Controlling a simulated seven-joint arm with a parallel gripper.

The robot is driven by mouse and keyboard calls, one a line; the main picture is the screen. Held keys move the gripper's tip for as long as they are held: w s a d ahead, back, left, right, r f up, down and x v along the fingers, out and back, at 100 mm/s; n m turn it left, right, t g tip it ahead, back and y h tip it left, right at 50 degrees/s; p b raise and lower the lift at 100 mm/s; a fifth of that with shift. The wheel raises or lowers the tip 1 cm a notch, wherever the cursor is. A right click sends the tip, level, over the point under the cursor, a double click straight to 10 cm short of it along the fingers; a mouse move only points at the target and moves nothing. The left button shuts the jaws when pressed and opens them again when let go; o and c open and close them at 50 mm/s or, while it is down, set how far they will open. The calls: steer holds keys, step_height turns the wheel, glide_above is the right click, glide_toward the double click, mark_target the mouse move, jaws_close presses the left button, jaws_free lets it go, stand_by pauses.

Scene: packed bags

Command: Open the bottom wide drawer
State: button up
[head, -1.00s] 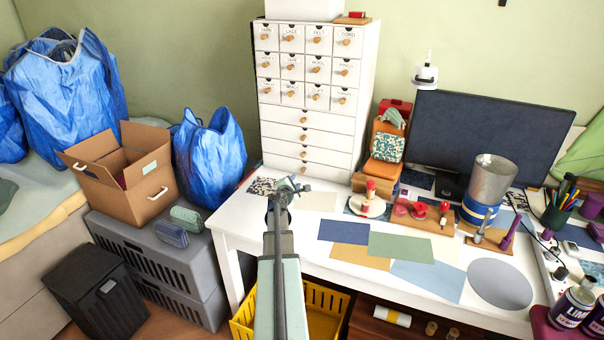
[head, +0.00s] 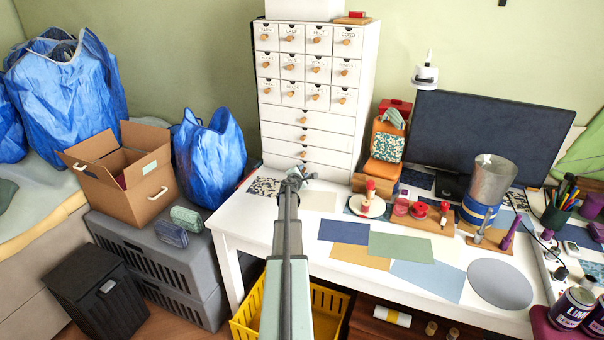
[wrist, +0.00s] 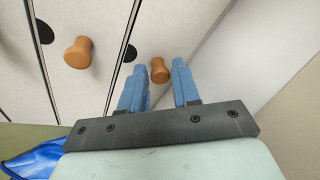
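A white drawer cabinet (head: 290,136) stands at the back of the desk, with wide drawers below rows of small ones. The bottom wide drawer is at desk level; my gripper (head: 300,174) is in front of it and hides its knob in the head view. In the wrist view, its round wooden knob (wrist: 158,70) shows just beyond and between the blue fingertips of my gripper (wrist: 155,75). The fingers are apart, with nothing visibly held. Another wooden knob (wrist: 78,52) is on the drawer above. The drawers look shut.
A patterned sheet (head: 264,187) and a pale sheet (head: 320,201) lie near the cabinet. Coloured sheets lie flat in the desk's middle.

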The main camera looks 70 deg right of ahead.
steer(key=shift+d, duration=0.1)
jaws_close()
stand_by(0.5)
